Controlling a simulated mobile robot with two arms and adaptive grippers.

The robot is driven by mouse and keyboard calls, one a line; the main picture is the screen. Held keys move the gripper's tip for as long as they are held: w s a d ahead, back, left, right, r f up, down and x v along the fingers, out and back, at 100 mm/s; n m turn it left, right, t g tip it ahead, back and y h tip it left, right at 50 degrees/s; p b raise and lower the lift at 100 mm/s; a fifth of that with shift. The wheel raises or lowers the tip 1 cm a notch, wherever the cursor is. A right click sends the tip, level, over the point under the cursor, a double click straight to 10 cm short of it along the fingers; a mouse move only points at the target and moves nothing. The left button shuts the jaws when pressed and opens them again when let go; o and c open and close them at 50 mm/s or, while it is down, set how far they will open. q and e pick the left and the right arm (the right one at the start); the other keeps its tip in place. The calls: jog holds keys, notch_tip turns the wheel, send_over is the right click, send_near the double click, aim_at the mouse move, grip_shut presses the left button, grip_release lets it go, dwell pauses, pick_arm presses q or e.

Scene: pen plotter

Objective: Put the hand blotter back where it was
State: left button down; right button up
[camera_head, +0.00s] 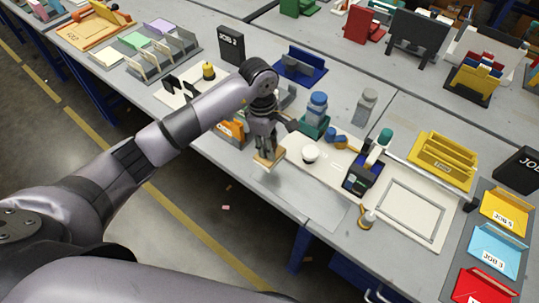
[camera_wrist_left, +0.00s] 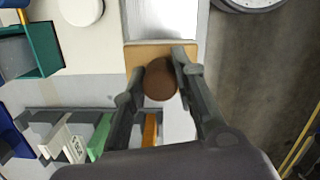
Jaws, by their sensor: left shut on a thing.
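The hand blotter (camera_head: 269,158) has a flat light-wood base and a round brown knob, which shows in the left wrist view (camera_wrist_left: 160,80). My left gripper (camera_head: 265,142) is shut on the knob, with one finger on each side, and it also shows in the left wrist view (camera_wrist_left: 158,84). The gripper points down near the front edge of the table, and the blotter is at the left end of the plotter board (camera_head: 400,216). I cannot tell whether its base touches the surface below. My right gripper is not in view.
A white round lid (camera_head: 310,154) is just right of the blotter. A green tray (camera_head: 314,127) with a blue-capped jar stands behind. A file rack (camera_head: 231,133) is to the left. A pale sheet (camera_head: 310,196) lies in front, near the table edge.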

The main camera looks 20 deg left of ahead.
pick_arm(q)
jog(key=shift+f, duration=1.2)
notch_tip(320, 180, down, 3)
jog(key=shift+f+p, duration=0.2)
jog(key=shift+p, duration=0.25)
jog(key=shift+f, duration=0.25)
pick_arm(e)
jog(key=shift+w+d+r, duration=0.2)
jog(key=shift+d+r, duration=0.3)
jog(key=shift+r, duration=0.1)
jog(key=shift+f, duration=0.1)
pick_arm(q)
jog(key=shift+f+b, duration=0.2)
jog(key=shift+b, duration=0.1)
jog(key=c, duration=1.3)
grip_release()
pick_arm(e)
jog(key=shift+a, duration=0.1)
pick_arm(q)
jog(key=shift+r, duration=0.1)
